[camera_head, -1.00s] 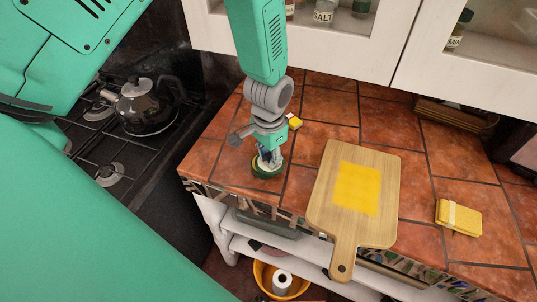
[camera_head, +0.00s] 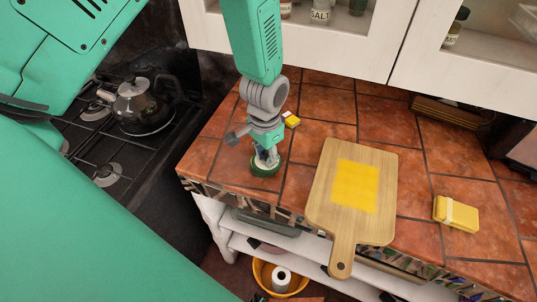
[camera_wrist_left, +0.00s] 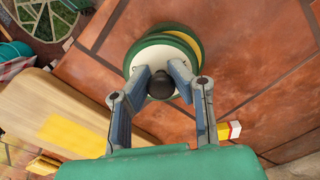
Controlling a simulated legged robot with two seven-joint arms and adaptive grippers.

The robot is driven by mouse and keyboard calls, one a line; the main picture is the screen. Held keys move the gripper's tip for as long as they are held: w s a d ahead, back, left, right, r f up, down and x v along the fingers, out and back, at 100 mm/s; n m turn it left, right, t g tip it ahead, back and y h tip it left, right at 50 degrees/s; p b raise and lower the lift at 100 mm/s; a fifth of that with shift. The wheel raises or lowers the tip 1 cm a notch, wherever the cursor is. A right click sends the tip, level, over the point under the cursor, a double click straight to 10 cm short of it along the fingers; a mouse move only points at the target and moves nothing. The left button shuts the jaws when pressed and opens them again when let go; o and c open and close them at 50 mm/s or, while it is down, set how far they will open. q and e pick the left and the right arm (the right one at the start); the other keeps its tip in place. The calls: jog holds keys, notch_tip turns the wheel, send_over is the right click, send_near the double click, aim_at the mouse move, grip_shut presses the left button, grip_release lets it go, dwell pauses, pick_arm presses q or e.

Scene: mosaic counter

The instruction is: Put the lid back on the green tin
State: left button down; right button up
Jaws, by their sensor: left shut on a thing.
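My left gripper (camera_head: 264,158) points down over the near left part of the tiled counter. In the left wrist view my left gripper (camera_wrist_left: 161,84) is shut on the dark round knob (camera_wrist_left: 161,87) of the lid. The lid (camera_wrist_left: 147,53) is a pale disc with a green rim. The green tin (camera_wrist_left: 186,32) shows behind it as a green and gold edge, offset a little to the upper right. In the head view the green tin (camera_head: 265,172) stands under the gripper. I cannot tell whether lid and tin touch. My right gripper is not in view.
A wooden board (camera_head: 325,195) with a yellow square lies right of the tin. A stove with a kettle (camera_head: 143,105) is left, past the counter edge.

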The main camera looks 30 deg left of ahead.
pick_arm(q)
jog(key=shift+a+f, duration=0.15)
jog(key=shift+a, duration=0.45)
jog(key=c, duration=1.4)
grip_release()
jog(key=shift+o, duration=0.5)
jog(key=shift+d, duration=0.4)
jog(key=o, duration=0.4)
jog(key=shift+d, duration=0.1)
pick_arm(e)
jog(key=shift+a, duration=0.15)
